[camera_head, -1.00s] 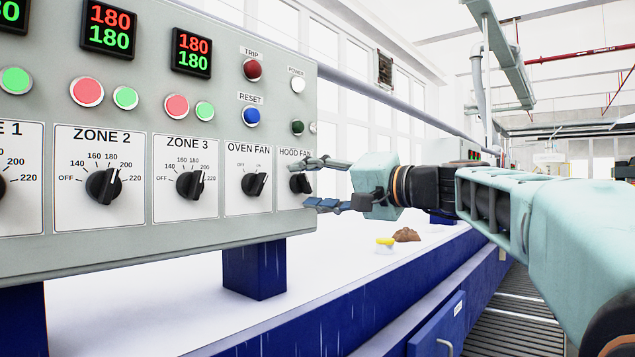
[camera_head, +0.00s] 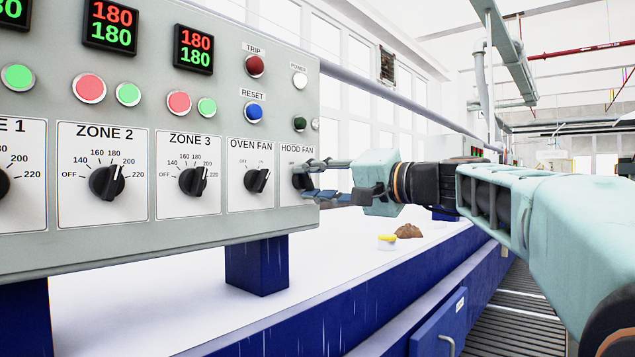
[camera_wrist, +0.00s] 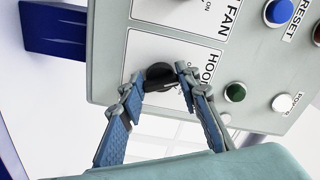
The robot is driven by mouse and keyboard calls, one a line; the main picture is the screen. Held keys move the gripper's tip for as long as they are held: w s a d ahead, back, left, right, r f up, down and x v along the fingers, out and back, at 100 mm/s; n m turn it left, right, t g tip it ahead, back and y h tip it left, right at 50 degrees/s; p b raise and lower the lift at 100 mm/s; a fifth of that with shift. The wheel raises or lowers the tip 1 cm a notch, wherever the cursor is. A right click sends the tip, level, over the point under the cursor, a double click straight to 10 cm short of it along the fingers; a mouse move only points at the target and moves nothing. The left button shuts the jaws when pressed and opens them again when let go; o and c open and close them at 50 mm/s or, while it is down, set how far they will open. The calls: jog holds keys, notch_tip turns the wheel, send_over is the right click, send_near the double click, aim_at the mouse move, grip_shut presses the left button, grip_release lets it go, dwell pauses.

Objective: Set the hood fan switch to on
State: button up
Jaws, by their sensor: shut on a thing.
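The hood fan switch is a black rotary knob (camera_head: 299,182) on a white plate labelled HOOD FAN, at the right end of the grey control panel (camera_head: 150,240). In the wrist view the knob (camera_wrist: 160,72) sits between my two blue-padded fingertips. My gripper (camera_head: 309,179) comes in from the right and is shut on this knob, one finger on each side. The fingers partly cover the knob and its plate markings, so I cannot tell which setting it points to.
The oven fan knob (camera_head: 258,180) is close to the left, with the zone 3 knob (camera_head: 194,181) beyond it. Above are the blue reset button (camera_head: 253,113), a dark green lamp (camera_head: 300,124) and the white power lamp (camera_head: 300,79). A brown lump (camera_head: 409,231) lies on the white surface below.

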jog(key=m+p, duration=0.1)
jog(key=m, duration=0.5)
jog(key=shift+r+p, duration=0.15)
jog(key=shift+p, duration=0.15)
jog(key=m+p, duration=0.2)
jog(key=m, duration=0.3)
jog(key=shift+m, duration=0.4)
jog(key=o, duration=1.2)
jog(key=shift+c, duration=0.2)
jog(key=v, duration=0.7)
jog(key=shift+s+d, duration=0.15)
jog(key=shift+d, duration=0.1)
